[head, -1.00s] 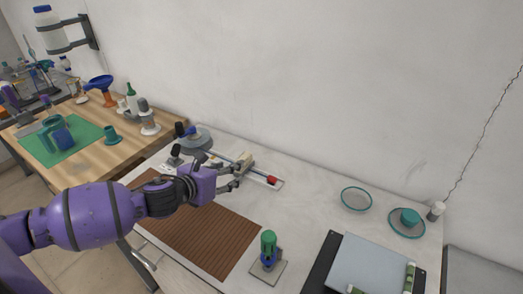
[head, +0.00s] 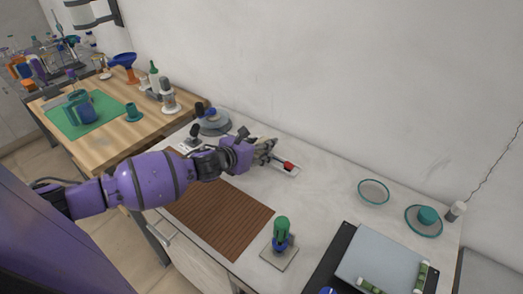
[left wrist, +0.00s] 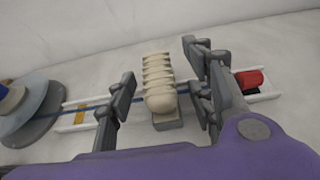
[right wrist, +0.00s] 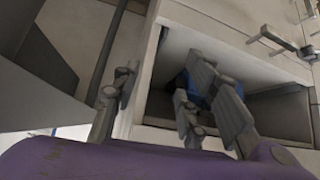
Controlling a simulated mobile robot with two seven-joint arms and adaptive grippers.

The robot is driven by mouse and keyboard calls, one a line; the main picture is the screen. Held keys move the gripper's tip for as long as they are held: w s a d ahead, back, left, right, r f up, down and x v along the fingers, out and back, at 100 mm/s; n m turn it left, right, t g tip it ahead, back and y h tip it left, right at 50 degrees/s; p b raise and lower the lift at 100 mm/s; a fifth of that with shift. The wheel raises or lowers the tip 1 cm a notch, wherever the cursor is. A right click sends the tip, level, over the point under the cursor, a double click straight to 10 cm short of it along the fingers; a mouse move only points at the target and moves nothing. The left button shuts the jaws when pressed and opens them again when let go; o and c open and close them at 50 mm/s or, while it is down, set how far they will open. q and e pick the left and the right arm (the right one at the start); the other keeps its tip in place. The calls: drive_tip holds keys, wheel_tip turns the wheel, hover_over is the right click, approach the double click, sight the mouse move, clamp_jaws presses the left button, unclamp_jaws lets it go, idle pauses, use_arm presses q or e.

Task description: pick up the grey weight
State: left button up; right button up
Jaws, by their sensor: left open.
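My left gripper (head: 264,153) is open over the white tray (head: 290,172) near the wall. In the left wrist view its fingers (left wrist: 163,88) stand apart on either side of a cream ribbed piece (left wrist: 158,75) with a grey foot (left wrist: 167,121). A blue rod (left wrist: 144,91) runs behind that piece along the tray. I cannot tell for sure which thing is the grey weight. A round grey disc (left wrist: 30,115) with a dark blue top lies to the left; it also shows in the head view (head: 214,127). My right gripper (right wrist: 150,100) is open and empty beside a cabinet opening.
Teal dishes (head: 373,190) stand at the right.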

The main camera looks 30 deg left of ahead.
use_arm(q)
drive_tip(key=shift+c, duration=0.2)
clamp_jaws()
drive_tip(key=shift+w+r, duration=0.1)
